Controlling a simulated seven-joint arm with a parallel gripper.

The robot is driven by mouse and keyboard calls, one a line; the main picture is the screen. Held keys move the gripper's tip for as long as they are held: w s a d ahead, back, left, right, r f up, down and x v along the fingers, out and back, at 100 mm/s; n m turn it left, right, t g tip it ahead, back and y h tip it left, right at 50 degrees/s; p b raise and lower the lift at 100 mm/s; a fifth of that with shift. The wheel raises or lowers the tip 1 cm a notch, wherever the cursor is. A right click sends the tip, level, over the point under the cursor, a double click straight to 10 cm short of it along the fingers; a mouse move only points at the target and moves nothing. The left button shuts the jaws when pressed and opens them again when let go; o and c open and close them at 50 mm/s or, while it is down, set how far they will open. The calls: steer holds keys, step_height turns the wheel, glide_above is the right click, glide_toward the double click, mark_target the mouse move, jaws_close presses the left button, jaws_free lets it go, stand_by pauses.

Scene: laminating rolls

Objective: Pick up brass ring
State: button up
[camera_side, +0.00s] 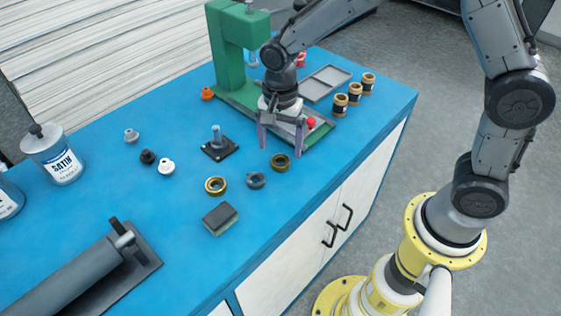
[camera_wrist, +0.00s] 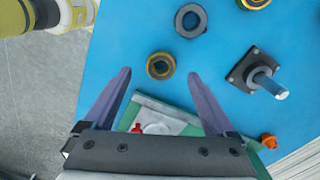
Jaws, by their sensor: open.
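A bright yellow, brass-coloured ring (camera_side: 207,186) lies flat on the blue bench; in the wrist view it is cut by the top edge (camera_wrist: 253,4). A darker, olive-brass ring (camera_side: 272,162) lies nearest my gripper, and a grey ring (camera_side: 249,181) lies between the two. My gripper (camera_side: 280,148) points down with its purple fingers apart and empty. In the wrist view, the darker ring (camera_wrist: 150,67) shows between and just beyond the fingertips (camera_wrist: 159,74). The fingers do not touch it. The grey ring (camera_wrist: 180,23) lies farther off.
A black square base with an upright peg (camera_side: 216,143) stands left of my gripper. A green press (camera_side: 228,55) and grey tray (camera_side: 325,82) are behind, with several tan-and-black rolls (camera_side: 354,92) to the right. A dark block (camera_side: 220,218) lies near the bench front.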

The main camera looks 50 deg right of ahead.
mark_target(280, 155)
steer(key=f, duration=0.5)
steer(key=shift+w+d, duration=0.2)
steer(key=shift+d, duration=0.05)
jaws_close()
stand_by(0.4)
